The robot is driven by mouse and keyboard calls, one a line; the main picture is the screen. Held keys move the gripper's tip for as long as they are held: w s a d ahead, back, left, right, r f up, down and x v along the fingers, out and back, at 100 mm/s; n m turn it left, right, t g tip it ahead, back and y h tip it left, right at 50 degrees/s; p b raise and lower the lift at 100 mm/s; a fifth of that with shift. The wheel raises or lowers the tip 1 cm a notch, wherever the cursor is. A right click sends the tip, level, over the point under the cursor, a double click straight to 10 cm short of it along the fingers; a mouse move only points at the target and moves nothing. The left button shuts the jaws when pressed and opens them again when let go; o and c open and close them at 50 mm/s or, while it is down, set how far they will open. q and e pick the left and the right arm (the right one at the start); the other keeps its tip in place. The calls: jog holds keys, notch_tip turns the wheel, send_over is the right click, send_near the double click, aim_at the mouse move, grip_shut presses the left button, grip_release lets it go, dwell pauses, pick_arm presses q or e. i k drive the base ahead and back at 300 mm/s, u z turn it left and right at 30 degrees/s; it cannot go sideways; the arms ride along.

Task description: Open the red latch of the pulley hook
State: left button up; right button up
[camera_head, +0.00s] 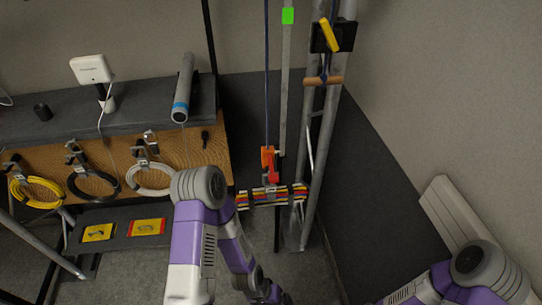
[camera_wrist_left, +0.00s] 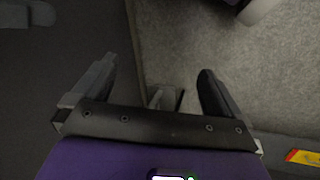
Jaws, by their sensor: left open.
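The red latch (camera_head: 272,172) is on the orange-red pulley hook (camera_head: 267,156), which hangs on a dark blue rope (camera_head: 267,90) in the middle of the head view. I cannot tell whether the latch is open or shut. Just under the hook is a bundle of striped coloured cables (camera_head: 285,195). My left gripper (camera_wrist_left: 158,88) is open and empty in the left wrist view, with its fingers over the floor. In the head view my left arm runs down to the bottom edge, below and apart from the hook. My right gripper is out of view.
A grey truss (camera_head: 318,150) with a wooden handle (camera_head: 323,80) and a yellow lever (camera_head: 329,35) stands right of the rope. At left, a bench holds yellow (camera_head: 37,190), black and white cable coils. A white panel (camera_head: 462,210) leans at the right wall.

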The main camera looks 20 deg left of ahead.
aim_at(273, 177)
jog(key=k, duration=0.5)
jog(key=u, duration=0.85)
jog(key=i, duration=0.75)
jog(key=z, duration=0.45)
